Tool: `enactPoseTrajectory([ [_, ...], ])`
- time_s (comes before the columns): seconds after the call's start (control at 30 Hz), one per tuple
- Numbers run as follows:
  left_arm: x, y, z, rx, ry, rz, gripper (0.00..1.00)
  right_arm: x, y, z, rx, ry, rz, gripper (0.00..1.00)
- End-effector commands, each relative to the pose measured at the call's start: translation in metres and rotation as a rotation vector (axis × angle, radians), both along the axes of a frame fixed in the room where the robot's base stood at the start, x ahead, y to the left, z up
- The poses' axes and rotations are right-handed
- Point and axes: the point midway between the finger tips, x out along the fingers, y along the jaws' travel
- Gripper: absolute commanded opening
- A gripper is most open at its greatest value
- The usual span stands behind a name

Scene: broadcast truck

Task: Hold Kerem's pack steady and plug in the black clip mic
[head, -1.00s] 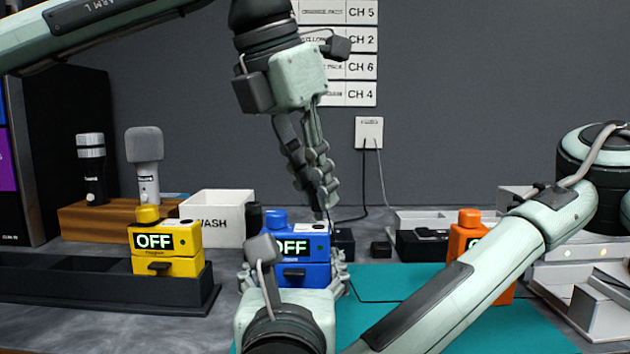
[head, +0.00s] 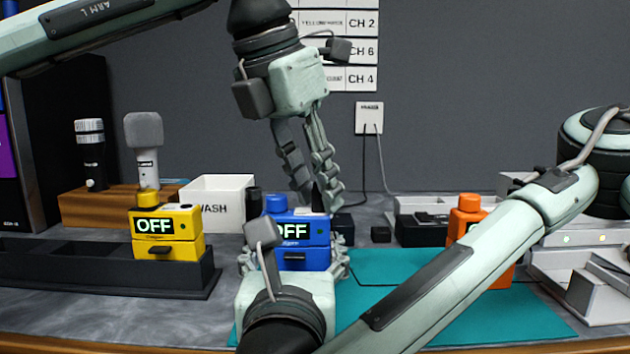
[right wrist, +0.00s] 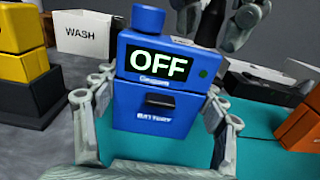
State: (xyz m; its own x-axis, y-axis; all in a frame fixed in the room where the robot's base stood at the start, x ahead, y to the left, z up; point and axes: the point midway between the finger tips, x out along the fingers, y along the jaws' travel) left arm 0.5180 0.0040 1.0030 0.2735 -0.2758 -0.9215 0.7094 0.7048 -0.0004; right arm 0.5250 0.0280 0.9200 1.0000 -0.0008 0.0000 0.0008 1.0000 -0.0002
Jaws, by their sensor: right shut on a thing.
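A blue pack (head: 303,232) with a lit OFF display stands at the mat's left edge; its name label is too blurred to read surely. My right gripper (right wrist: 155,128) is shut around its lower body, one finger on each side. A small black piece (head: 318,199) stands upright on the pack's top right; it also shows in the right wrist view (right wrist: 211,22). I cannot tell whether it is fully seated. My left gripper (head: 318,192) is open just above the pack, its fingers spread on either side of the black piece.
A yellow pack (head: 168,222) stands in a black tray (head: 90,270) to the left. A white WASH bin (head: 212,203) is behind. An orange pack (head: 467,215) stands right, partly behind my right arm. The teal mat (head: 510,322) has free room.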

Motion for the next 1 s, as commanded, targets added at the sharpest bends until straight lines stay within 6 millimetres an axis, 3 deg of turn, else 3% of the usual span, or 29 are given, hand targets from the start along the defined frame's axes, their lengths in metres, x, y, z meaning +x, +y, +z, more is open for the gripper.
enactPoseTrajectory([
  [0.43, -0.002, 0.001, 0.008, -0.002, -0.002, 0.0, 0.38, 0.0, 0.0, 0.0, 0.0, 0.0, 0.0, 0.35],
  [1.0, -0.03, 0.03, 0.102, -0.002, -0.002, 0.001, 0.38, 0.0, 0.0, 0.0, 0.0, 0.0, 0.0, 0.35],
])
